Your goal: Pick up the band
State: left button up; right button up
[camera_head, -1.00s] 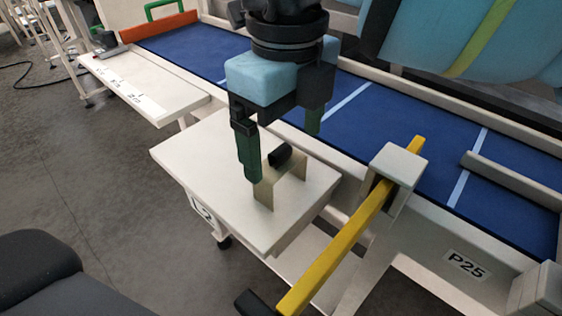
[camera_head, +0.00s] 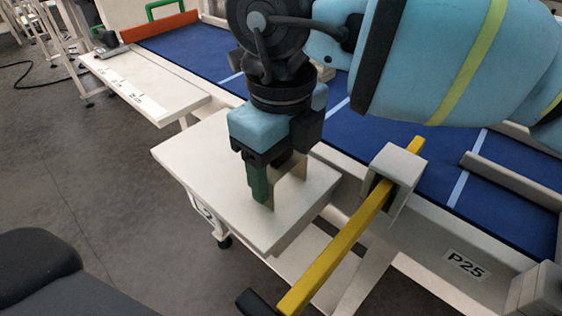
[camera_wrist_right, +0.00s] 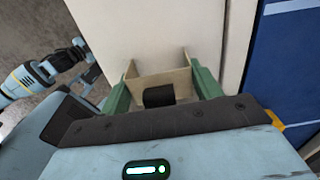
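A tan piece (camera_head: 297,168) with two upright sides stands on the cream side table. In the right wrist view the tan piece (camera_wrist_right: 160,80) has a black rounded part (camera_wrist_right: 159,95) between its sides. I cannot tell which part is the band. My right gripper (camera_head: 273,182) points down over it, its green fingers low by the tabletop. In the wrist view the right gripper (camera_wrist_right: 162,92) is open, one finger outside each tan side. Its arm hides much of the piece in the head view. A blue and grey arm at the wrist view's left looks like mine; its gripper is unclear.
The side table (camera_head: 195,165) is otherwise bare. A yellow bar (camera_head: 335,255) runs through a cream block (camera_head: 397,165) at its right. A blue belt (camera_head: 195,50) lies behind, with a cream shelf (camera_head: 140,85) at the left and a dark chair-like shape (camera_head: 60,275) in front.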

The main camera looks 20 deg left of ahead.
jog(key=shift+c, duration=0.5)
pick_arm(q)
jog(key=shift+r, duration=0.2)
pick_arm(e)
notch_tip(320, 180, up, 10)
jog(key=shift+d, duration=0.1)
